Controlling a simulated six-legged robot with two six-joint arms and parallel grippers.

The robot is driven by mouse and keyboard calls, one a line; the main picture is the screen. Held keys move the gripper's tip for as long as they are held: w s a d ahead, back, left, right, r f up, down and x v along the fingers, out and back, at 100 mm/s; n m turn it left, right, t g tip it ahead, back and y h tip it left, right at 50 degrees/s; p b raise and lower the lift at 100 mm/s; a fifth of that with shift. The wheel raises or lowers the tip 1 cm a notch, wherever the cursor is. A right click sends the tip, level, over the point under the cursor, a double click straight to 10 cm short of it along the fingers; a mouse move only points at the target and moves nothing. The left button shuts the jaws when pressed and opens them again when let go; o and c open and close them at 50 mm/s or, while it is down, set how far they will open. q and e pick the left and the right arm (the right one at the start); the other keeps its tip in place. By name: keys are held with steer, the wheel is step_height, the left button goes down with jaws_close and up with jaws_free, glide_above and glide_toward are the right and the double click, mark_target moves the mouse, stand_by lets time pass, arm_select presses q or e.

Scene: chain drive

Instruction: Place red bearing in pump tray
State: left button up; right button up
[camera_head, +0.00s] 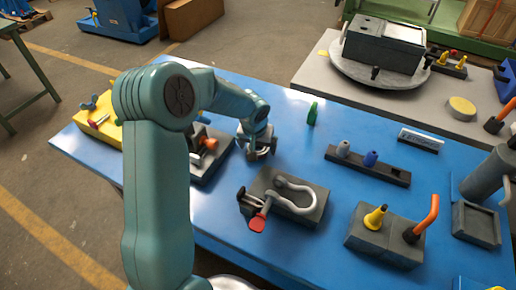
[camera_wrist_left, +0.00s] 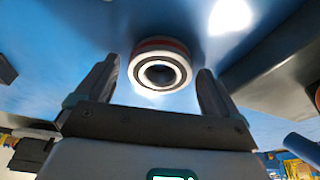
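In the left wrist view a round bearing (camera_wrist_left: 160,68) with a red band and a pale ring around a dark bore lies on or just above the blue table. My left gripper (camera_wrist_left: 158,66) is open, one finger on each side of it, with a small gap at each side. In the head view my left gripper (camera_head: 259,153) points down at the table, and the bearing is hidden there. A dark tray (camera_head: 215,168) holding a part with an orange end is just left of the gripper, partly behind my arm; I cannot tell if it is the pump tray. My right gripper is not in view.
A grey block with a shackle (camera_head: 283,195) stands in front of the gripper. A green bottle-shaped piece (camera_head: 312,114) and a dark rack (camera_head: 368,165) are to its right. A block with a yellow cone (camera_head: 385,235) is at the front right. Blue table is clear behind the gripper.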

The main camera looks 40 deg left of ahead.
arm_select(q)
steer(key=c, duration=1.2)
step_height(320, 180, up, 20)
steer(key=shift+r, duration=0.1)
steer(key=shift+s, duration=0.1)
